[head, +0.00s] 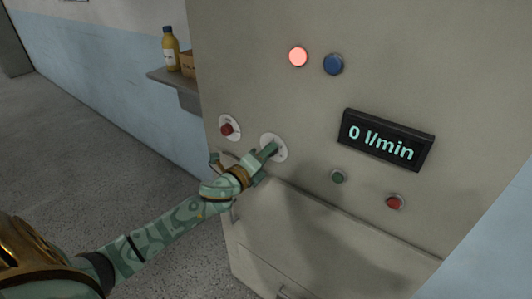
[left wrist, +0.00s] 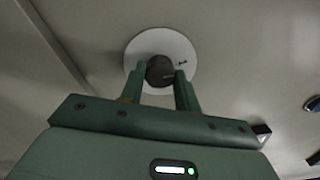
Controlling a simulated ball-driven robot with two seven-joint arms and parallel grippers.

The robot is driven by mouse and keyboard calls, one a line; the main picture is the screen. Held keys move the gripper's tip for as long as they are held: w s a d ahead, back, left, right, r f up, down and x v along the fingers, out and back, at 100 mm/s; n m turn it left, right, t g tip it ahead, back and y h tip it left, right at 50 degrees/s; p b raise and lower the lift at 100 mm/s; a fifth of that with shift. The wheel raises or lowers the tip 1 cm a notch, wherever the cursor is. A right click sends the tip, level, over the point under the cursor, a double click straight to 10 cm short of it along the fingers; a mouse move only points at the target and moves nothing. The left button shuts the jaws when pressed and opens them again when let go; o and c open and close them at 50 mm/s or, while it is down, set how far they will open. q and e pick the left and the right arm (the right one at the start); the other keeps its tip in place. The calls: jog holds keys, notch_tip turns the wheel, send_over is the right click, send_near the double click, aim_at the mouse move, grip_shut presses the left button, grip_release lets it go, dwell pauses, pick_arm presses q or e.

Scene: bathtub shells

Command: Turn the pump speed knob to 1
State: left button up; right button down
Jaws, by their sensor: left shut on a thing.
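The pump speed knob (left wrist: 160,70) is a dark round knob on a white round plate (left wrist: 180,48) on the cabinet front. In the head view the plate (head: 279,154) shows, while my gripper mostly hides the knob. My left gripper (head: 267,151) has its two green fingers on either side of the knob and is shut on it. A small dark mark is on the plate, right of the knob in the left wrist view; I cannot read it. The display (head: 385,140) reads "0 l/min". My right gripper is not in view.
A red knob (head: 227,129) on a white plate sits just left of my gripper. A lit red lamp (head: 298,56), a blue button (head: 333,64), a green button (head: 338,177) and a red button (head: 394,202) are on the panel. A shelf (head: 172,79) holds a yellow bottle (head: 171,50).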

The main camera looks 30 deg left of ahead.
pick_arm(q)
jog(key=shift+a+n, duration=0.1)
jog(key=shift+n, duration=0.2)
jog(key=o, duration=1)
jog(key=shift+s, duration=0.1)
jog(key=s, duration=0.5)
jog(key=s+a+b, duration=0.1)
jog(key=s, duration=1)
jog(key=shift+a, duration=0.15)
